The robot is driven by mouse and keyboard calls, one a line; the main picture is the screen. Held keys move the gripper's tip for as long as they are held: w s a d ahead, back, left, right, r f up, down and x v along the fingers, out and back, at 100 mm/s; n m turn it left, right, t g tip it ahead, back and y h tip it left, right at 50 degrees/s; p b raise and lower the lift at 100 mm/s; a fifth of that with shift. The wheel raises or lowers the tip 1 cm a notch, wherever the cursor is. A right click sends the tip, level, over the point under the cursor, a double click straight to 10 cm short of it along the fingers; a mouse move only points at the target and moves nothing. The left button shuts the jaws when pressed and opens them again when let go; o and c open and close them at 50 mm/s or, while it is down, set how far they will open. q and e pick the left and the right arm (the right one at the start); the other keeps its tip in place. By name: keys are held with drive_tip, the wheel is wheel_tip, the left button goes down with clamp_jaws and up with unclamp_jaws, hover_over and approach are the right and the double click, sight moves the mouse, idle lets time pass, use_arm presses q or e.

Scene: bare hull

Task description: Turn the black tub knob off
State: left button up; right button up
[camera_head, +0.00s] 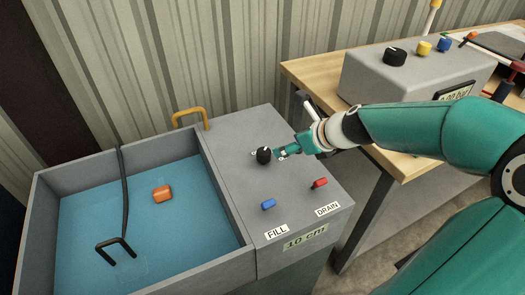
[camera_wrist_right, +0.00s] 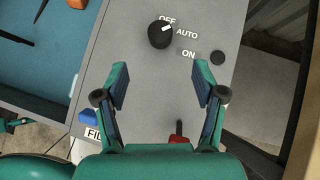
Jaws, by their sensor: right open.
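The black tub knob (camera_head: 263,155) is on the grey panel to the right of the tub. In the right wrist view the knob (camera_wrist_right: 160,34) has a white mark pointing to the upper right, between the OFF (camera_wrist_right: 167,20) and AUTO (camera_wrist_right: 187,34) labels; the ON label (camera_wrist_right: 188,54) is below them. My right gripper (camera_head: 283,151) is just right of the knob in the head view. In the wrist view its fingers (camera_wrist_right: 163,78) are spread and empty, with the knob beyond the tips. A teal and black part, apparently my left gripper (camera_wrist_right: 14,124), is cut off at the left edge.
A blue FILL control (camera_head: 268,204) and a red DRAIN control (camera_head: 320,183) are on the same panel. The tub (camera_head: 150,262) holds water and a floating orange block (camera_head: 161,193). A wooden bench (camera_head: 315,72) with another knobbed grey box (camera_head: 375,82) stands at right.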

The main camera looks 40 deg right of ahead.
sight(264, 152)
drive_tip(key=b+x, duration=0.4)
drive_tip(key=x, duration=1)
drive_tip(key=shift+s, duration=0.1)
